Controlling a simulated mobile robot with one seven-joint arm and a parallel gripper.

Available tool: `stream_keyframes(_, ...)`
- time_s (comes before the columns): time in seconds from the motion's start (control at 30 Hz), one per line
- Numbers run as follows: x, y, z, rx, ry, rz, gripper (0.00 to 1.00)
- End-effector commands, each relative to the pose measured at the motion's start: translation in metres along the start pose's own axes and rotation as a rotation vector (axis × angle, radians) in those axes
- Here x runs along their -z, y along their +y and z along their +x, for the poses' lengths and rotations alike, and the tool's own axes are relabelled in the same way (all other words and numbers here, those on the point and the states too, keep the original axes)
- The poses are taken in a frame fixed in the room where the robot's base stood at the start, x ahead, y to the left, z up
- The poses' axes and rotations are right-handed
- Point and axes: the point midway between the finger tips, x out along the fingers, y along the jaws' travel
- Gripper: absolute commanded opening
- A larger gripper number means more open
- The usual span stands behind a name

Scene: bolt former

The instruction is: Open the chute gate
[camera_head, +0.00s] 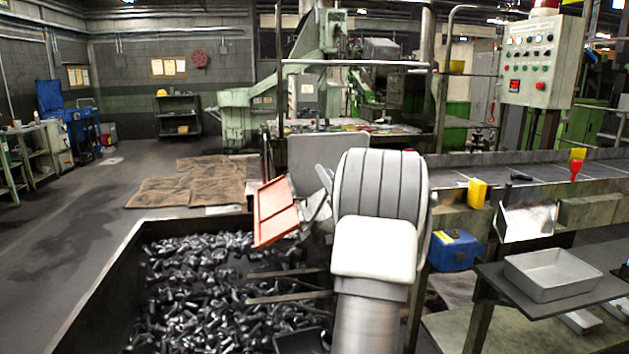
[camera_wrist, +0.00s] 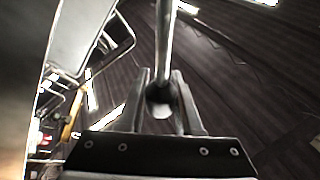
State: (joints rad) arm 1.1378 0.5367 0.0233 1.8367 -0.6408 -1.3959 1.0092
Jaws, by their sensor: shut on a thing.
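The orange-red flap (camera_head: 275,212), which looks like the chute gate, hangs tilted above the back of the bolt bin in the head view. Metal parts of the chute (camera_head: 318,205) show just right of it, partly hidden by my arm. My gripper is hidden behind my arm in the head view. In the wrist view my gripper (camera_wrist: 161,78) is shut on a round metal bar (camera_wrist: 166,35), which runs up between the two fingers. A rounded end of the bar shows low between the fingers. Where the bar joins the flap cannot be seen.
A dark-walled bin (camera_head: 95,290) full of bolts (camera_head: 205,290) lies below the flap. To the right are a conveyor (camera_head: 520,170), a blue box (camera_head: 453,251) and a grey tray (camera_head: 553,275) on a stand. Open floor (camera_head: 65,220) lies at the left.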

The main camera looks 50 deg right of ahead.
Motion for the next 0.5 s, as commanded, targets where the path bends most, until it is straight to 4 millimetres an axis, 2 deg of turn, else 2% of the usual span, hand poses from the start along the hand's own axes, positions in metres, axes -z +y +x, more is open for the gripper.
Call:
stream_keyframes(0.2, 0.001, 0.015, -0.008, -0.025, 0.046, 0.095, 0.00)
stream_keyframes(0.5, 0.003, 0.022, -0.011, -0.038, 0.074, 0.147, 0.00)
